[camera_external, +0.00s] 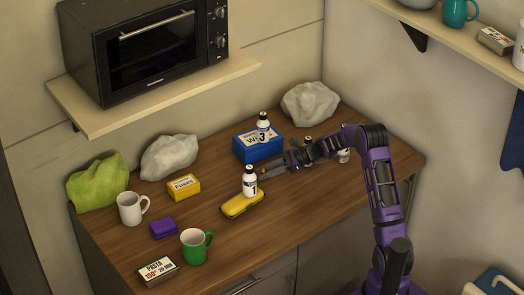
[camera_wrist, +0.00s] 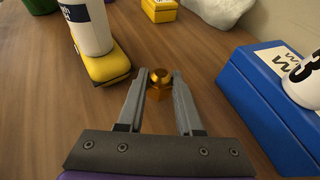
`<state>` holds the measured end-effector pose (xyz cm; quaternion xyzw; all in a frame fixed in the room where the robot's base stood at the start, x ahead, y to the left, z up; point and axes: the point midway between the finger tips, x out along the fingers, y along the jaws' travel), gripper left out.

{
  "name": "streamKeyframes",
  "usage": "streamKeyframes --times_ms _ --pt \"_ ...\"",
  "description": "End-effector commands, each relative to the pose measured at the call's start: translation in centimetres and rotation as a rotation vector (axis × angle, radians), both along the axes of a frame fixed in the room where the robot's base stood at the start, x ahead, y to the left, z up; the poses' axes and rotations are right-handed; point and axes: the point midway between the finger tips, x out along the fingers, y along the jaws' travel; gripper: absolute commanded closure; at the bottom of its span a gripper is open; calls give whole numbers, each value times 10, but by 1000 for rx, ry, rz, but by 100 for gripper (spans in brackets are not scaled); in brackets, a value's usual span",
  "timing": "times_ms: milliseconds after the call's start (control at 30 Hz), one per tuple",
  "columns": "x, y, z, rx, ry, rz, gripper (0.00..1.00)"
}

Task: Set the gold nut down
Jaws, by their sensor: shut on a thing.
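The gold nut (camera_wrist: 159,84) is a small, shiny gold piece between the fingertips of my gripper (camera_wrist: 159,86) in the wrist view. My gripper is shut on it. In the external view my gripper (camera_external: 268,172) reaches left over the wooden counter, between the yellow case and the blue box, and the nut is a tiny gold spot at its tips. I cannot tell whether the nut touches the counter or is held just above it.
A white bottle (camera_external: 250,181) stands on the yellow case (camera_external: 240,206). A bottle marked 3 (camera_external: 263,127) stands on the blue box (camera_external: 258,149). A yellow fuses box (camera_external: 184,187), mugs and a purple box (camera_external: 164,228) are further left. Bare wood (camera_wrist: 185,45) lies ahead of the fingertips.

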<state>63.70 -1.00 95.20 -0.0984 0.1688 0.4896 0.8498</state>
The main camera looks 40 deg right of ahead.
Motion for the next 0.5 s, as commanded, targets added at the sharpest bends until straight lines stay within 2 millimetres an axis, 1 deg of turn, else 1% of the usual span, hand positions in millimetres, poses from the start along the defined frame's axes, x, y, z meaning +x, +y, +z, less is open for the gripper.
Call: streamKeyframes --times_ms 33,133,500 --pt "0 0 -11 3 5 0 100" --pt "0 0 -24 2 3 0 100" --pt "0 0 -29 1 1 1 100"
